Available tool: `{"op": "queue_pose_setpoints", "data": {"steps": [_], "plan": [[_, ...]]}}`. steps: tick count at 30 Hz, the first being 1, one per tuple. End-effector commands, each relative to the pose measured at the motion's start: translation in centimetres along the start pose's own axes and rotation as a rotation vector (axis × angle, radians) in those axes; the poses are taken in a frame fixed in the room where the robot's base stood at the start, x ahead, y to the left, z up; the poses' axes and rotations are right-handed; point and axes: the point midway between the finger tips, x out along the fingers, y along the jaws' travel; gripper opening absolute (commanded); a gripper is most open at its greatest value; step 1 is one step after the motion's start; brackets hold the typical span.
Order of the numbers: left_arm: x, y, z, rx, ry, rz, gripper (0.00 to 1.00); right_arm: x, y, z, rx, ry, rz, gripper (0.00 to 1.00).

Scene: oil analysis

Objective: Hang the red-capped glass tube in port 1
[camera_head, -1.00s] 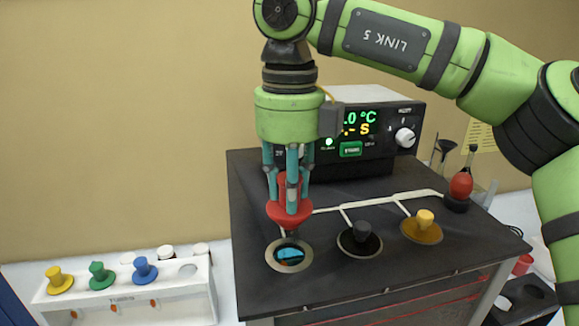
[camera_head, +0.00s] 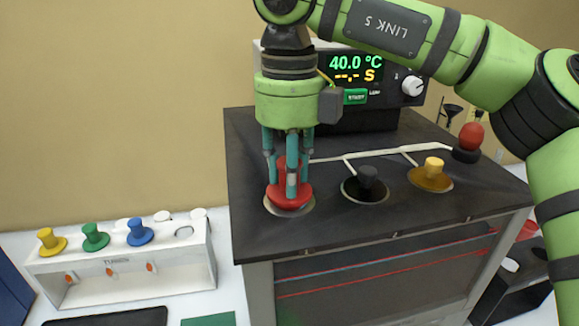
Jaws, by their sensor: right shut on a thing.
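My right gripper (camera_head: 289,180) points straight down over the leftmost port on the black bath top. It is shut on the red cap (camera_head: 290,198) of the tube. The cap's wide red flange sits at the opening of port 1 (camera_head: 307,208) and covers most of it; only part of the metal ring shows. The glass below the cap is hidden, down inside the port. I cannot tell whether the flange touches the ring. My left gripper is not in view.
A black cap (camera_head: 366,183) and a yellow cap (camera_head: 431,172) sit in the other two ports. A red bulb (camera_head: 471,136) stands at the back right. The control box (camera_head: 370,85) reads 40.0 °C. A white rack (camera_head: 187,262) with yellow, green and blue caps stands at left.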

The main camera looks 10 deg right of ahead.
Motion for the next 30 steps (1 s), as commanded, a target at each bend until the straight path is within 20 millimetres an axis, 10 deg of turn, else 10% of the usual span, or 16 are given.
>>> {"op": "queue_pose_setpoints", "data": {"steps": [30], "plan": [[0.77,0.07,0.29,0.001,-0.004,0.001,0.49,0.89,0.01,-0.01,0.0,0.0,0.001,0.0]]}}
